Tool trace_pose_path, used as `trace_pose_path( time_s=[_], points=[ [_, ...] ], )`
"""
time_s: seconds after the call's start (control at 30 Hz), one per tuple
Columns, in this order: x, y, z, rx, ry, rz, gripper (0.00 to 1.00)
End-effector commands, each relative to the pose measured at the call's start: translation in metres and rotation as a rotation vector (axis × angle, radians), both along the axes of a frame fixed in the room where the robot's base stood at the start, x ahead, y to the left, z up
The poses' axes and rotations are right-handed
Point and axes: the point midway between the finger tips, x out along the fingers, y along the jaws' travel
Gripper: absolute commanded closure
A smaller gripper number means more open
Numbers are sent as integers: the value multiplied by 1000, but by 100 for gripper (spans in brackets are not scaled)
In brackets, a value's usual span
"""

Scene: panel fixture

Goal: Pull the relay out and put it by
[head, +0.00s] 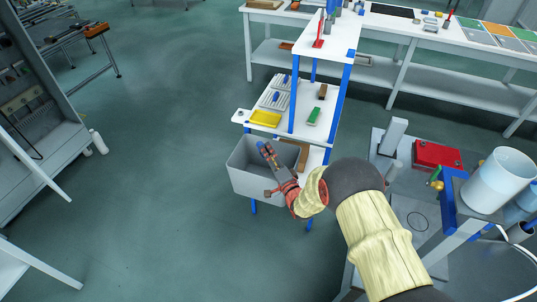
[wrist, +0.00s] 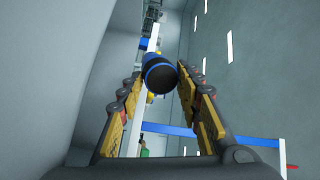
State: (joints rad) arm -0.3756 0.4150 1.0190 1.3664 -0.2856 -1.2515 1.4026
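A dark cylindrical piece with a blue band, which I take to be the relay (wrist: 159,74), sits between my fingertips in the wrist view. My gripper (head: 268,151) is shut on it, one finger against each side. In the head view the gripper is over the open grey bin (head: 258,183) at the front of the blue and white stand. The piece shows there only as a small dark and blue shape at the fingertips. I cannot tell its exact height above the bin.
The stand's shelf (head: 284,119) carries a yellow tray (head: 265,118), a green block (head: 314,116) and grey racks. A grey cabinet (head: 35,110) is at the left. The floor left of the bin is clear.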

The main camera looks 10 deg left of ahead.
Motion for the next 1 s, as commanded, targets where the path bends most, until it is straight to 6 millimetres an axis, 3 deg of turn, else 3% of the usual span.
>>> trace_pose_path(
  time_s=[0.03,0.23,0.63,1.0],
  points=[
    [-5,-2,-16,-12,24,-1,61],
    [-6,-3,-18,-14,27,-1,50],
    [-12,-8,-20,-15,30,-1,50],
    [-66,-48,-12,-9,21,-2,50]
  ],
)
